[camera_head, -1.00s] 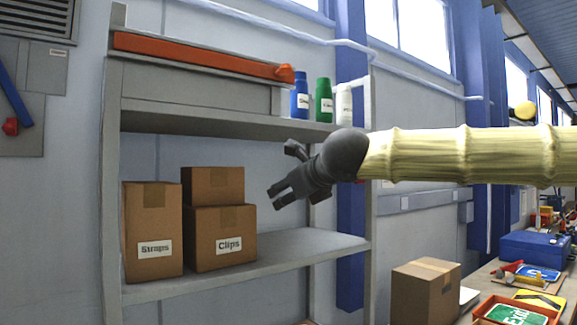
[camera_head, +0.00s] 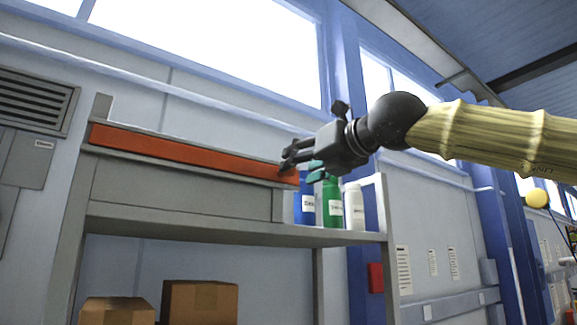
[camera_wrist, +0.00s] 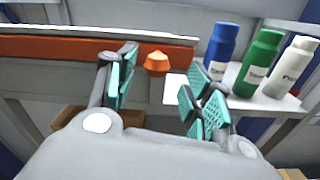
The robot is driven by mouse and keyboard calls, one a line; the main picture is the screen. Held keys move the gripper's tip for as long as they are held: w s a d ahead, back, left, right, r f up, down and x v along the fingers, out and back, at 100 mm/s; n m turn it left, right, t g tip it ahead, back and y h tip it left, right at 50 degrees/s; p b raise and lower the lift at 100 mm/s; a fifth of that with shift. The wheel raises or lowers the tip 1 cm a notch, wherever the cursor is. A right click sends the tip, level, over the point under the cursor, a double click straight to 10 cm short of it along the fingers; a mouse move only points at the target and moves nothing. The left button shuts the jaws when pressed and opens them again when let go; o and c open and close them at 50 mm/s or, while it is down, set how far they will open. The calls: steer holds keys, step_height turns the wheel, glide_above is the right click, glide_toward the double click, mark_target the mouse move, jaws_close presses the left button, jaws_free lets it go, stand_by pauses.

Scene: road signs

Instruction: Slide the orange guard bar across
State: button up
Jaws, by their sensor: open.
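The orange guard bar (camera_head: 190,152) runs along the front of the top shelf, in a grey channel. In the wrist view the bar (camera_wrist: 50,48) spans the upper left, and an orange knob (camera_wrist: 157,63) shows near its right end. My gripper (camera_head: 287,160) is at the right end of the bar in the head view, covering the knob there. In the wrist view my gripper (camera_wrist: 160,90) is open, with its teal pads apart and the knob seen in the gap between them, beyond the fingertips. I cannot tell whether any finger touches it.
A blue bottle (camera_head: 305,207), a green bottle (camera_head: 332,205) and a white bottle (camera_head: 355,206) stand on the shelf (camera_head: 230,228) just right of the bar, close to my gripper. Cardboard boxes (camera_head: 200,302) sit on the shelf below.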

steer(key=p+x, duration=0.1)
steer(key=x, duration=0.3)
steer(key=shift+w+a, duration=0.3)
jaws_close()
